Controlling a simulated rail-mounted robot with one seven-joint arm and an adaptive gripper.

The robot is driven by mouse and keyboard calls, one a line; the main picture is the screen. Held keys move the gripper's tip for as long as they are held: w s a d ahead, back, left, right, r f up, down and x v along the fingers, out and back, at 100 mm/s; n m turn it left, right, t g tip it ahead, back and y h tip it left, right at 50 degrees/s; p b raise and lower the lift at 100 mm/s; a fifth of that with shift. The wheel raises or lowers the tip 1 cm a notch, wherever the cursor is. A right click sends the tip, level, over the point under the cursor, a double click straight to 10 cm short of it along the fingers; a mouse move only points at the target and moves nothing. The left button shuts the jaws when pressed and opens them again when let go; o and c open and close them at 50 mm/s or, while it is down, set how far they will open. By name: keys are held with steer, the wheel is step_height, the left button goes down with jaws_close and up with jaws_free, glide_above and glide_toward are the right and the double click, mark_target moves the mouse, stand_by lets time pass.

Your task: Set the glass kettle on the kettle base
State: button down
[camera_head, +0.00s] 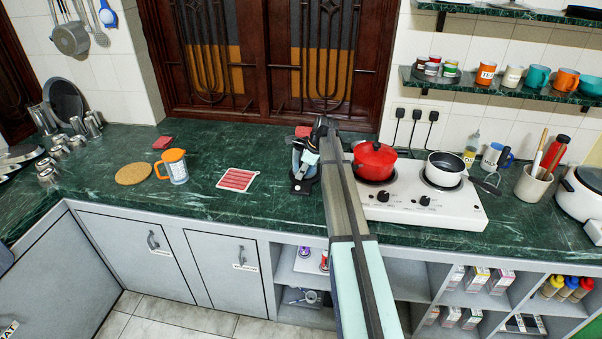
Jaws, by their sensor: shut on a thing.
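The glass kettle (297,159) is at the back middle of the counter, a small bluish, dark-trimmed shape mostly hidden by my arm and gripper. The black kettle base (300,187) shows just below it in the picture, on the green counter. I cannot tell whether the kettle touches the base or is held above it. My gripper (311,150) is at the kettle's upper right, shut on it. The exact grip is hidden.
A white stove (430,210) with a red pot (374,160) and a white saucepan (445,168) stands close to the right of my arm. A red striped mat (238,179), an orange-handled jug (175,166) and a round cork mat (133,173) lie to the left.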

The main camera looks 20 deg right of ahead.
steer(key=shift+f, duration=0.35)
steer(key=shift+f, duration=0.1)
steer(key=c, duration=1.1)
jaws_free()
steer(key=b+v, duration=0.2)
steer(key=v, duration=1)
steer(key=shift+a, duration=0.1)
